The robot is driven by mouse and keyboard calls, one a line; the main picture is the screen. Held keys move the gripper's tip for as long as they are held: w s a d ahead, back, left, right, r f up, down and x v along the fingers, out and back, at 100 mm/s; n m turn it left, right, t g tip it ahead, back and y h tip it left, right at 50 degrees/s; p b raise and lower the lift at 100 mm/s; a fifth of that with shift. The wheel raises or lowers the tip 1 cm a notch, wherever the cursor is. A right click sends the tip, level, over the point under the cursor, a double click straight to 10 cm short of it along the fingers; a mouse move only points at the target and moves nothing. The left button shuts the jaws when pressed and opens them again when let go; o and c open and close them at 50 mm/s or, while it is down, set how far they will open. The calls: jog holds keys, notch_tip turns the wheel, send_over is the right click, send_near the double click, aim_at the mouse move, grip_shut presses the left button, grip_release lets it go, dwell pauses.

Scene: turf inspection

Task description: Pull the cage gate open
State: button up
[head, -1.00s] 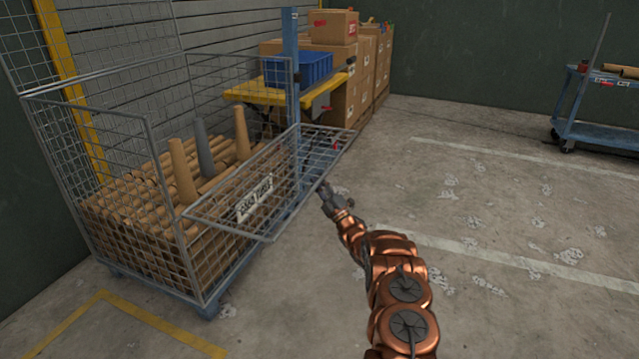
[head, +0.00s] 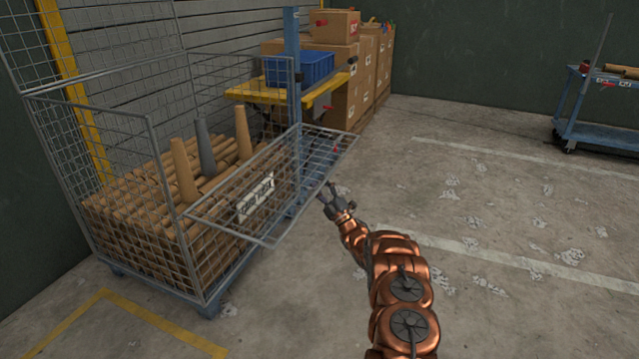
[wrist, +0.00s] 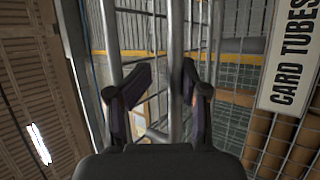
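The wire cage (head: 120,240) stands at left in the head view, filled with brown card tubes. Its mesh gate (head: 285,165) sticks out at an angle from the cage front and carries a white label (head: 255,197). The label reads "CARD TUBES" in the wrist view (wrist: 291,55). My gripper (head: 326,191) is just right of the gate's outer edge. In the wrist view my two fingers (wrist: 160,88) are spread, and a grey metal bar (wrist: 174,60) runs between them. I see a gap beside the bar; contact is not clear.
A blue post (head: 291,60) and a yellow-topped bench with a blue bin (head: 300,69) stand behind the gate. Stacked cartons (head: 345,60) are beyond. A blue trolley (head: 600,125) is at far right. The concrete floor (head: 480,200) between is clear.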

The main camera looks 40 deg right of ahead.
jog(key=v, duration=1)
jog(key=shift+s+f, duration=0.2)
jog(key=shift+s, duration=0.2)
jog(key=shift+d, duration=0.1)
